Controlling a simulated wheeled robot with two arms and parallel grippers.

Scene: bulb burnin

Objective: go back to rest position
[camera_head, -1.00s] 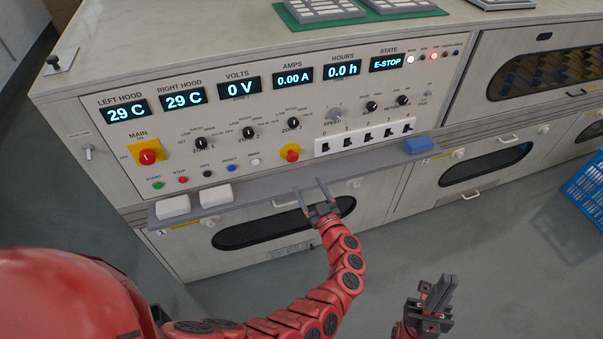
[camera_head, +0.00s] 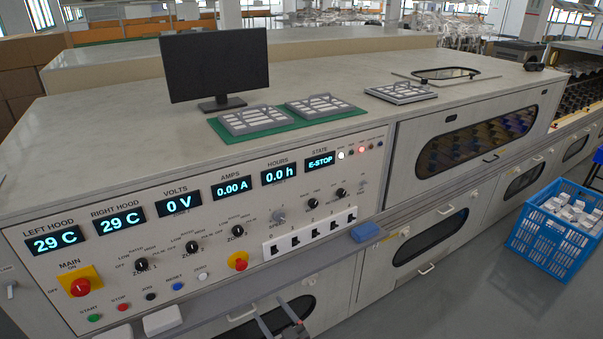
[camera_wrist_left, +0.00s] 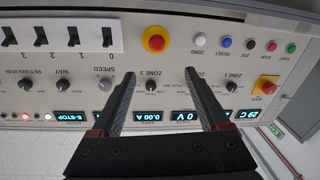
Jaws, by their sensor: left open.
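My left gripper (camera_head: 274,314) shows at the bottom edge of the head view, its two fingers apart, in front of the lower part of the control panel (camera_head: 215,228). In the left wrist view the gripper (camera_wrist_left: 158,74) is open, with nothing between its fingers. That view shows the panel upside down, with a red knob on a yellow base (camera_wrist_left: 156,39) beyond the fingers. My right gripper is out of view.
The state display (camera_head: 320,162) reads E-STOP. A ledge runs below the panel, with a blue block (camera_head: 365,232) and white blocks (camera_head: 162,320) on it. A monitor (camera_head: 215,66) stands on the cabinet top. A blue crate (camera_head: 540,243) stands at right beside clear floor.

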